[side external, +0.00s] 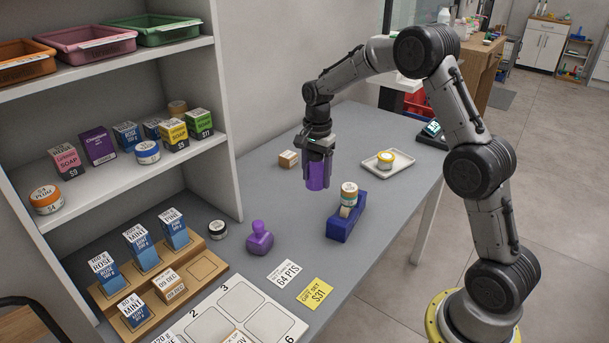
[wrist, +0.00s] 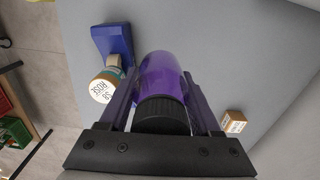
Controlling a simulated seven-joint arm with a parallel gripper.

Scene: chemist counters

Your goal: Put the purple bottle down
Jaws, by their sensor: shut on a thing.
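The purple bottle (side external: 318,177) is held in my gripper (side external: 318,150), above the grey counter (side external: 275,185) in the side view. In the wrist view the bottle (wrist: 163,80) shows a translucent purple body and a black ribbed cap (wrist: 162,115), which sits between the fingers of my gripper (wrist: 165,100). The fingers are shut on the bottle near its cap. In the side view its cap is hidden by the gripper, and its body points down.
A blue tape dispenser (side external: 345,220) with an orange-and-white jar (side external: 349,195) stands near the front edge. A small cardboard box (side external: 288,159), a tray (side external: 377,168) with a yellow-lidded jar (side external: 386,158) and a purple stamp (side external: 259,238) are around. Bare counter lies between them.

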